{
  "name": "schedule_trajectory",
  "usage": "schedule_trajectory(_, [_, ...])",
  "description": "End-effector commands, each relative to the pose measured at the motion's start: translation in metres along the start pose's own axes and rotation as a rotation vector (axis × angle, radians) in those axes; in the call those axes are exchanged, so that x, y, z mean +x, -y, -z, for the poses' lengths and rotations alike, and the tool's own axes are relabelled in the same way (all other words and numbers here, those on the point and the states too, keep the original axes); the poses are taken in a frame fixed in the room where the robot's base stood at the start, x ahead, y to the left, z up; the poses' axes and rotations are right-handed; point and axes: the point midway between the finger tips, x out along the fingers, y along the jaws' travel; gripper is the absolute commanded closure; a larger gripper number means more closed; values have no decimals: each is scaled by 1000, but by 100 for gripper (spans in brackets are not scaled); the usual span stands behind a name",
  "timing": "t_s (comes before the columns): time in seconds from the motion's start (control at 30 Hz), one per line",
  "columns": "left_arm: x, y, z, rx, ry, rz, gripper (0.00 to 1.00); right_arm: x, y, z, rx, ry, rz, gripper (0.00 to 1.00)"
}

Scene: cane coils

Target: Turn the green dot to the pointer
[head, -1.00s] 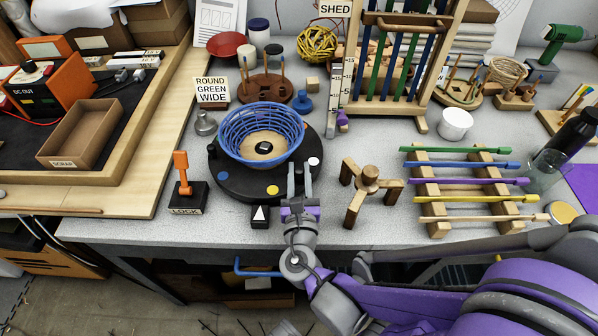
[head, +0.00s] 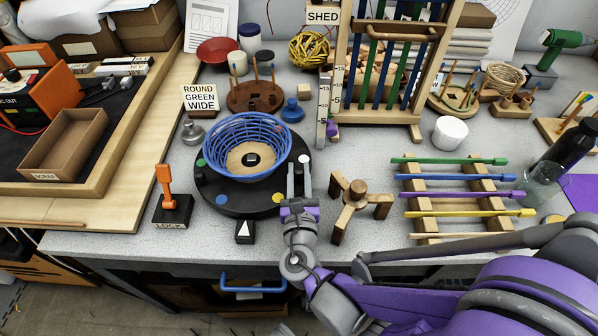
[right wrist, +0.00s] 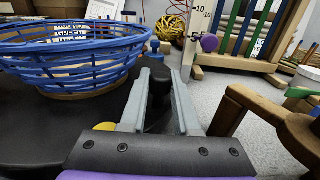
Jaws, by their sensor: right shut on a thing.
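The black turntable (head: 232,205) carries a blue woven basket (head: 247,147) on a light round base. A blue dot (head: 222,199) and a yellow dot (head: 278,197) show on its front rim. A small greenish spot (head: 200,175) shows at the left rim, perhaps the green dot. The pointer, a black block with a white triangle (head: 245,231), stands in front of the turntable, between the blue and yellow dots. My right gripper (head: 299,172) is at the turntable's right rim, shut on an upright black peg (right wrist: 159,82). My left gripper is out of view.
An orange lever on a LOCK block (head: 170,210) stands front left. A three-legged wooden stand (head: 358,198) is close to the right of my gripper. A rack of coloured rods (head: 460,190) lies farther right. A sign (head: 200,97) reads ROUND GREEN WIDE.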

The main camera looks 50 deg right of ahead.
Motion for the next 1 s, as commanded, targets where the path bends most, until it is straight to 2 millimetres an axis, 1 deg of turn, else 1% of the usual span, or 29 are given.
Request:
schedule_trajectory(0.53, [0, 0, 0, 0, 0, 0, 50, 0, 0, 0, 1, 0, 2, 100])
schedule_trajectory(0.57, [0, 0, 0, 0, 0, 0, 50, 0, 0, 0, 1, 0, 2, 65])
schedule_trajectory(0.6, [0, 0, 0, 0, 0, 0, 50, 0, 0, 0, 1, 0, 2, 58])
schedule_trajectory(0.7, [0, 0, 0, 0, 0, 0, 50, 0, 0, 0, 0, 0, 1, 41])
schedule_trajectory(1.0, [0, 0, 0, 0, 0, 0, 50, 0, 0, 0, 0, 0, 0, 41])
